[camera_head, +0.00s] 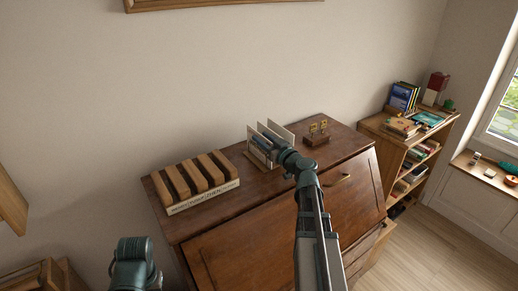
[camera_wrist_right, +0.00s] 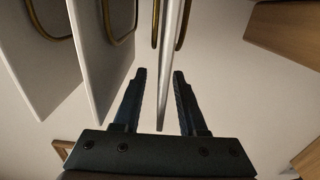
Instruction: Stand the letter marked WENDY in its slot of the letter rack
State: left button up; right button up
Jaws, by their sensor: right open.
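The letter rack (camera_head: 203,197) is a wooden block with several upright dividers and a pale name strip, at the left of the desk top. The names are too small to read surely. Several pale letters (camera_head: 271,130) stand upright in a wire holder at the back middle of the desk. My right gripper (camera_head: 264,146) is at these letters, jaws open. In the right wrist view, one letter (camera_wrist_right: 172,62) seen edge-on lies between the open fingers (camera_wrist_right: 159,74), with gaps showing at both sides. Two more letters (camera_wrist_right: 98,62) stand to its left. No WENDY mark is readable.
The brown desk (camera_head: 275,222) has clear top between rack and holder. A small wooden stand with brass pieces (camera_head: 316,136) is right of the letters. A bookshelf (camera_head: 388,136) stands further right. Brass wire loops (camera_wrist_right: 122,28) of the holder separate the letters.

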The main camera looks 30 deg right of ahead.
jog(key=shift+w, duration=0.6)
jog(key=shift+s, duration=0.1)
grip_shut()
pick_arm(q)
jog(key=shift+r, duration=0.15)
pick_arm(e)
jog(key=shift+r, duration=0.15)
